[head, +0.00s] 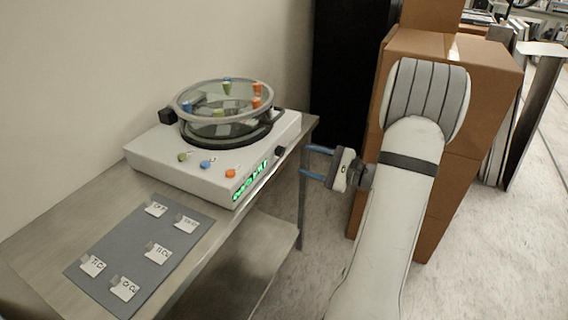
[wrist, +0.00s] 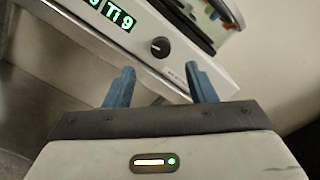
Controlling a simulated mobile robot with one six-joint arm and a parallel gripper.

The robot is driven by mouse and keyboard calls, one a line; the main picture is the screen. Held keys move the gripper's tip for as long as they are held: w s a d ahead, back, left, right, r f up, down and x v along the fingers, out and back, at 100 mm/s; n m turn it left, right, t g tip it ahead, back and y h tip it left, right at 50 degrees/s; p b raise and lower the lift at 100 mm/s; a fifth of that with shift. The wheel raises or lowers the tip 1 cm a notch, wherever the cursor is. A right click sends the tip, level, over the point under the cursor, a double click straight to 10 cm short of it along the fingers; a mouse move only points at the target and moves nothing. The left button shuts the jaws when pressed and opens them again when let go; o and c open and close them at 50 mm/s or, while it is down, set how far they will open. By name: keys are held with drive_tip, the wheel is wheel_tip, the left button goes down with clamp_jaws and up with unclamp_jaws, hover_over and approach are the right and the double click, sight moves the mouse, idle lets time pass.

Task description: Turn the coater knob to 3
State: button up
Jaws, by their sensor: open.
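The coater (head: 200,160) is a white box with a round glass chamber on top, standing on a metal table. Its dark knob (head: 280,151) is on the front face, right of the green lit display (head: 250,181). In the wrist view the knob (wrist: 160,47) is round and black with a pale mark, and the display (wrist: 118,14) reads "Ti 9" at its right end. My gripper (head: 318,161) is open and empty, off the coater's front near the knob. In the wrist view its blue fingertips (wrist: 160,68) are apart, with the knob beyond the gap, not touched.
A grey mat (head: 140,250) with several labelled samples lies on the table (head: 45,225). Green, blue and orange pegs sit on the coater's top. Cardboard boxes (head: 485,85) are stacked behind my arm, beside a black cabinet (head: 345,75). Free floor lies before the table.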

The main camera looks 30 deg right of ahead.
sight(283, 153)
drive_tip(key=x, duration=0.7)
drive_tip(key=shift+w+a, duration=0.15)
drive_tip(key=shift+w, duration=0.1)
drive_tip(key=shift+c, duration=0.3)
drive_tip(key=c, duration=0.9)
